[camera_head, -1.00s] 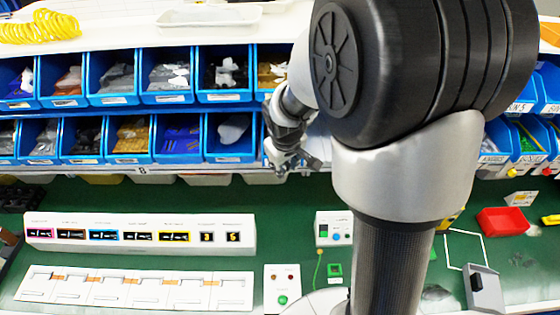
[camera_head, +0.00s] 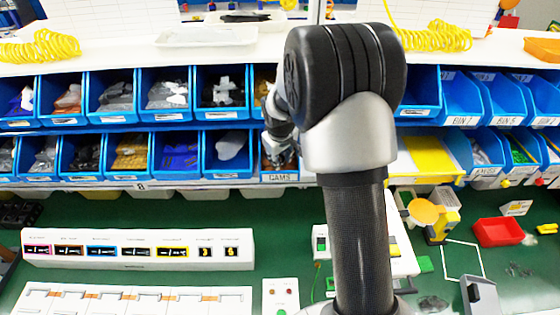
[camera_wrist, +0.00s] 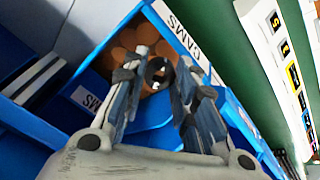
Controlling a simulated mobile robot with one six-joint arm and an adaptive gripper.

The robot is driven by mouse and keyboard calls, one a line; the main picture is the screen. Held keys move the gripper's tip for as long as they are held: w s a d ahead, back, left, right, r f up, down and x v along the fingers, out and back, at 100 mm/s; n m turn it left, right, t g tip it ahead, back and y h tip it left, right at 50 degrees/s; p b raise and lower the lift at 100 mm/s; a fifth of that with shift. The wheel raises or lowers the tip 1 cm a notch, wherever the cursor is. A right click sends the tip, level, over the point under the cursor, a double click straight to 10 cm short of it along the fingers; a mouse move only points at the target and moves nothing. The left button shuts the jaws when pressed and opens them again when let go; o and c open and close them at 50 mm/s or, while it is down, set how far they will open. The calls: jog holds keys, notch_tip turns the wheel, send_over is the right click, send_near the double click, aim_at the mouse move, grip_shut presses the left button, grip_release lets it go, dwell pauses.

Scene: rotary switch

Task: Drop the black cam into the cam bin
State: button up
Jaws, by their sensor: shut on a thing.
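The black cam (camera_wrist: 159,70) is a small dark ring-like part between my fingertips in the wrist view. My gripper (camera_wrist: 158,75) is shut on it. Behind and beneath the cam is an open blue bin, the cam bin (camera_wrist: 182,20), with a CAMS label and several round brown parts inside. In the head view my gripper (camera_head: 280,155) reaches into the mouth of the cam bin (camera_head: 279,178), above its CAMS label. The cam itself is too small and covered to make out there.
Blue bins stand in two rows, with a neighbouring bin (camera_head: 228,155) holding a pale part close on the left. Below, the green bench carries a long white labelled panel (camera_head: 135,250), a red tray (camera_head: 498,232) and a grey switch box (camera_head: 481,295).

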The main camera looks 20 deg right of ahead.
jog(key=shift+w+d, duration=0.1)
jog(key=shift+w, duration=0.15)
jog(key=o, duration=0.8)
jog(key=v, duration=1.2)
jog(key=shift+s, duration=0.1)
